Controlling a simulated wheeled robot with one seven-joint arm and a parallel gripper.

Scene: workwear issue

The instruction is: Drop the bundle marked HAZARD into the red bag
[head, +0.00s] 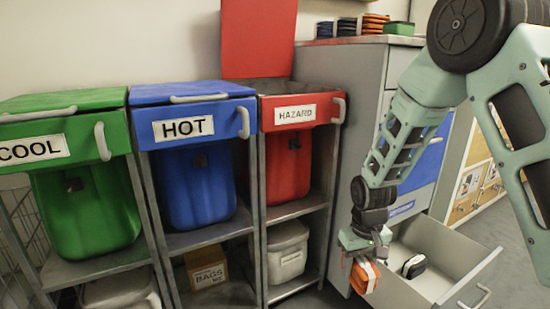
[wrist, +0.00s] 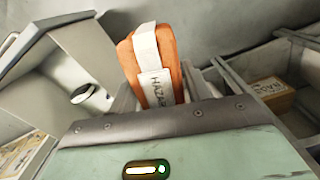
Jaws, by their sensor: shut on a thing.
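My gripper (head: 362,246) is shut on an orange bundle (head: 361,279) with a white band, held in front of and above the edge of an open drawer. In the wrist view the bundle (wrist: 167,62) stands up between the fingers, and its white tag reads HAZARD, partly cut off by the gripper. The red bag (head: 288,168) hangs in the right-hand stand, under a red front labelled HAZARD. Its red lid (head: 259,38) stands raised. The inside of the bag is mostly hidden. My gripper is lower than the bag's top and to its right.
The open drawer (head: 468,273) holds a dark bundle with a white band (head: 413,266). Left of the red bag are a blue HOT bin (head: 200,185) and a green COOL bin (head: 86,210), both with lids down. A BAGS box (head: 207,270) sits on a lower shelf.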

